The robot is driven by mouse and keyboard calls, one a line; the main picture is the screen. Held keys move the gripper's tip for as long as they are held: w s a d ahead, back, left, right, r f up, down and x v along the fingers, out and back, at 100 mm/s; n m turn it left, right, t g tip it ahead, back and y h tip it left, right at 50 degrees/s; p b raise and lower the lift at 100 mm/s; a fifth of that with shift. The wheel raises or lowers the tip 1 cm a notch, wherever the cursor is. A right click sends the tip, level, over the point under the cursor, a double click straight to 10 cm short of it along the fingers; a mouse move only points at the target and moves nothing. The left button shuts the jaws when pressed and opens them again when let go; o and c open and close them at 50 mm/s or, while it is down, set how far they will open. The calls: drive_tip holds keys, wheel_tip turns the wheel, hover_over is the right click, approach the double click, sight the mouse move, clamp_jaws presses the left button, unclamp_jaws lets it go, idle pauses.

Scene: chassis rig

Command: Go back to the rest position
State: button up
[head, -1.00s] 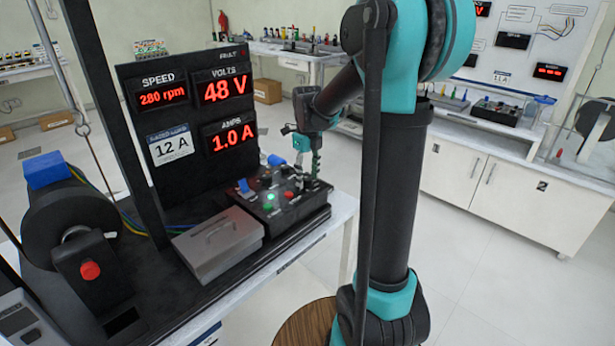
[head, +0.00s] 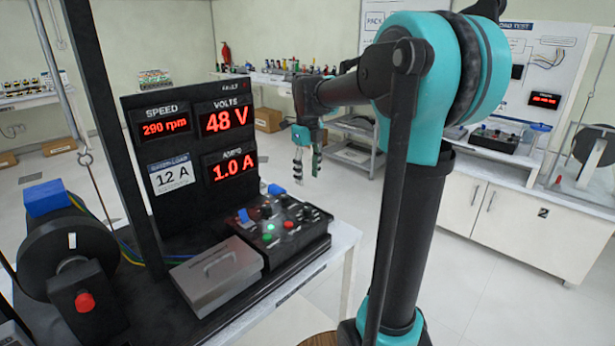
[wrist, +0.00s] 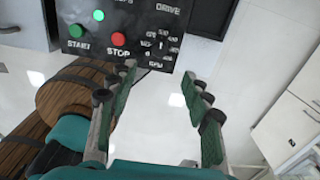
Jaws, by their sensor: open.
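My gripper (head: 307,165) hangs fingers-down in the head view, above and just behind the right end of the control box (head: 281,222). It is clear of the box and holds nothing. In the wrist view my gripper (wrist: 160,100) shows two green-padded fingers spread wide with bare floor between them.
The rig panel (head: 190,140) reads 290 rpm, 48 V and 1.0 A, with a 12 A label. A grey lidded box (head: 215,270) and a motor (head: 70,245) stand on the bench. A white cabinet (head: 520,220) is at right. Floor between is open.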

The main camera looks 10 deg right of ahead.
drive_tip(key=shift+f, duration=0.1)
drive_tip(key=s+d+f+n+t, duration=0.2)
drive_tip(key=s+f+n, duration=0.8)
drive_tip(key=n, duration=0.4)
drive_tip(key=s+d+f+n+t, duration=0.2)
drive_tip(key=s+f+n, duration=0.8)
drive_tip(key=s+n, duration=0.2)
drive_tip(key=n, duration=0.2)
drive_tip(key=shift+f+n, duration=0.25)
drive_tip(key=shift+n, duration=0.15)
